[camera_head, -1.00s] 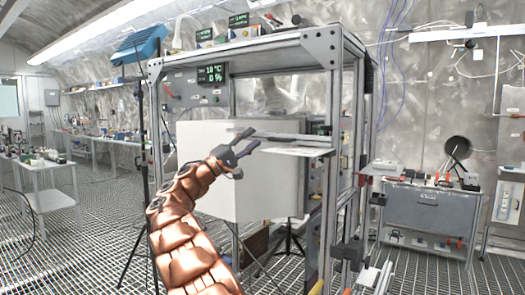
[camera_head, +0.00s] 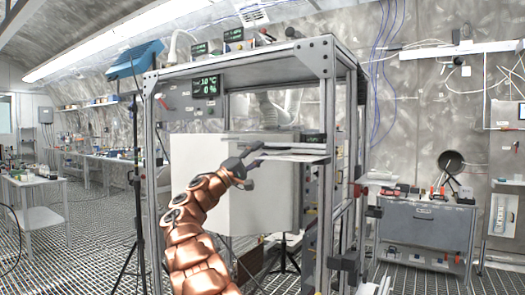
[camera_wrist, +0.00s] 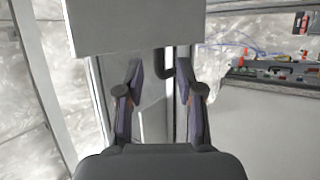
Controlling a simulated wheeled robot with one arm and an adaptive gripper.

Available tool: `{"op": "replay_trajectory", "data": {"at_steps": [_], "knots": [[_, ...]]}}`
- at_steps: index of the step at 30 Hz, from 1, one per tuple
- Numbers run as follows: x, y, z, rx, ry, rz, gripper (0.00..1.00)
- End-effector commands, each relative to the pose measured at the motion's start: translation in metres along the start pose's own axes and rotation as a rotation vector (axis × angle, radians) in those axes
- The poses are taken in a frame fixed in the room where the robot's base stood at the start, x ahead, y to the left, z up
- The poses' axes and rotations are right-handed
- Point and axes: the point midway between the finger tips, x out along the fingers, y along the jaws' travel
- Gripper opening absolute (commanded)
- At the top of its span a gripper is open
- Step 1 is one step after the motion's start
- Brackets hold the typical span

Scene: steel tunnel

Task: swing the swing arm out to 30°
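A flat light-grey arm (camera_head: 296,157), which looks like the swing arm, reaches left from the right post of the metal frame. My gripper (camera_head: 257,166) is near its left end, in front of a large pale box. In the wrist view my gripper (camera_wrist: 160,68) has its two fingers apart. A dark curved handle (camera_wrist: 164,62) shows between the fingertips, with a grey upright strip behind. I cannot tell whether a finger touches the handle. A grey panel (camera_wrist: 130,27) fills the top of the wrist view and hides what lies behind it.
The metal frame (camera_head: 327,110) stands around the pale box (camera_head: 205,160), with a lit display (camera_head: 206,87) at its upper left. A grey cabinet (camera_head: 426,225) stands at the right. A tripod stand (camera_head: 137,180) is at the left. Grating floor shows open at the left.

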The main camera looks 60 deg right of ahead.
Motion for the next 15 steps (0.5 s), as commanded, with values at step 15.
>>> {"op": "replay_trajectory", "data": {"at_steps": [15], "knots": [[0.016,0.001,0.0,0.001,0.0,0.001,0.36]]}}
